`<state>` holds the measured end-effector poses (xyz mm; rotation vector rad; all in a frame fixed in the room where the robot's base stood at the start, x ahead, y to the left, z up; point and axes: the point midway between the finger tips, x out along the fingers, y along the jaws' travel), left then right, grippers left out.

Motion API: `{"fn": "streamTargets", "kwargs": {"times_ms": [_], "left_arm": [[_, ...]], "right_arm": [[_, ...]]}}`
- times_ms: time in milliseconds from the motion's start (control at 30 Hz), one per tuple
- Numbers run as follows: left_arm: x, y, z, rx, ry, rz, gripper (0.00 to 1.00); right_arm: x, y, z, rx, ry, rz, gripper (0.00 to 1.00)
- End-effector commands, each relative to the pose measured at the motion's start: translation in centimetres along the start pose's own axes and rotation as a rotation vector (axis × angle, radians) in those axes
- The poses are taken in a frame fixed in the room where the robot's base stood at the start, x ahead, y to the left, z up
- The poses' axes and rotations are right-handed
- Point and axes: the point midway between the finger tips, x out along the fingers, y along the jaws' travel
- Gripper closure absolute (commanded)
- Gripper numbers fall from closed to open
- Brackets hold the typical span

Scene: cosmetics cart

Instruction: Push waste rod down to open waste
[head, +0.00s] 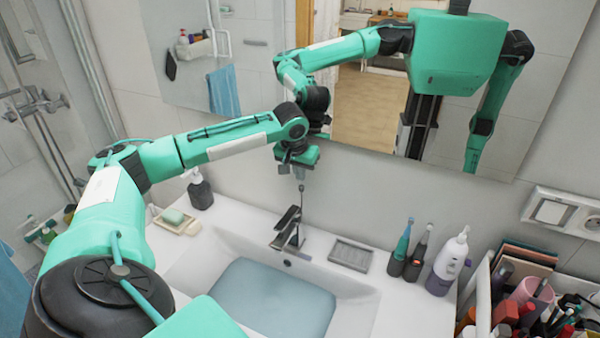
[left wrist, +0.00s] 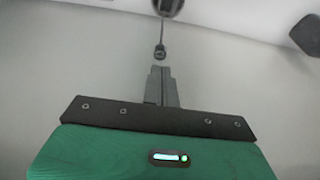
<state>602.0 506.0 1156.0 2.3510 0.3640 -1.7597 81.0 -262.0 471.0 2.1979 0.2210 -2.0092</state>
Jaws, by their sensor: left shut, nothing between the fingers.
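The waste rod (head: 302,200) is a thin dark rod with a small knob, standing up behind the black faucet (head: 287,232) at the back of the sink. It also shows in the left wrist view (left wrist: 161,38), with its knob close to my fingertips. My left gripper (head: 299,175) points down just above the rod, near the mirror wall. Its fingers are shut with nothing between them, and they also show in the left wrist view (left wrist: 161,70). A small gap seems to separate the fingertips from the knob. My right gripper is not in view.
The white sink (head: 195,265) holds bluish water. A soap dish (head: 186,229) and dispenser (head: 200,192) stand at left. The mirror (head: 385,110) is close behind my arm.

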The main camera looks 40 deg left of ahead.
Motion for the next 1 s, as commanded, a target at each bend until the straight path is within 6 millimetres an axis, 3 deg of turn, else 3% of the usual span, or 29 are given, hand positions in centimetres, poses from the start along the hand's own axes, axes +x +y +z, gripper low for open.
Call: {"fn": "streamTargets", "kwargs": {"times_ms": [200, 633, 1000], "left_arm": [[1.6, 0.0, 0.5, -0.001, 0.000, 0.000, 1.00], [1.9, 0.0, 0.6, -0.001, 0.000, 0.000, 1.00], [4.0, 0.0, 1.2, 0.000, 0.000, 0.000, 1.00]], "right_arm": [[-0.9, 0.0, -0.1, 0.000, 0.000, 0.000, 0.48], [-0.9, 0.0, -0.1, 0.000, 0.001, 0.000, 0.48], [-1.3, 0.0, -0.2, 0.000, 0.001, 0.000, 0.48]]}}
